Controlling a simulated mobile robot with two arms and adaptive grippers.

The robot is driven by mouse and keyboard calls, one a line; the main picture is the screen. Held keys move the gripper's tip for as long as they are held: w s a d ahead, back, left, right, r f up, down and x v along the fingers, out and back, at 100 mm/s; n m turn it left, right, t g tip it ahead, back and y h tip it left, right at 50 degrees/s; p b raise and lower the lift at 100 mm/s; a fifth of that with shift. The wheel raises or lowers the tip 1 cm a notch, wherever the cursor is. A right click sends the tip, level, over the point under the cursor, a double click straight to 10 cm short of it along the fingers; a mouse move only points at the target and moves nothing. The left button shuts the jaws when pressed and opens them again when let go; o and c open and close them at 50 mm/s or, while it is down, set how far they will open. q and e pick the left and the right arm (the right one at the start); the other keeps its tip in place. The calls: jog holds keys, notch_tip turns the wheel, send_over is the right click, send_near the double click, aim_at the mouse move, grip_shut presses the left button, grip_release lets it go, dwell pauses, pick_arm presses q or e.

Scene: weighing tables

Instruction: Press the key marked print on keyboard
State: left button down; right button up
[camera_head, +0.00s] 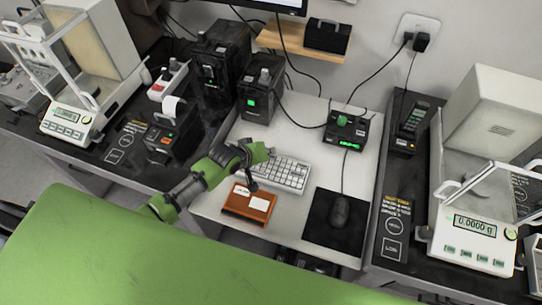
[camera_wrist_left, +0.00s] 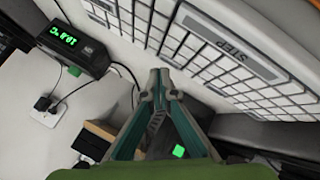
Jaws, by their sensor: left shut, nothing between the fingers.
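The white keyboard (camera_head: 285,174) lies on the middle table in the head view. Its marks are too small to read there, and I cannot make out the print key. In the left wrist view, the keyboard (camera_wrist_left: 170,40) fills the top right, and a long grey bar (camera_wrist_left: 230,43) on it appears to read "STEP". My left gripper (camera_head: 252,185) points down by the keyboard's left end. Its fingertips (camera_wrist_left: 161,84) are shut with nothing between them; whether they touch a key I cannot tell. My right gripper is not in view.
An orange notebook (camera_head: 240,208) lies in front of the keyboard. A small device with a green display (camera_head: 345,130) stands behind. Balances (camera_head: 470,238) and a label printer (camera_head: 167,140) stand on the side tables.

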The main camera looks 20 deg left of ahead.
pick_arm(q)
jog(key=shift+f, duration=0.6)
dwell(0.6)
jog(key=shift+r, duration=0.15)
jog(key=shift+r+p, duration=0.7)
jog(key=shift+p, duration=0.05)
notch_tip(320, 180, up, 5)
jog(key=p, duration=0.5)
dwell(0.3)
dwell(0.5)
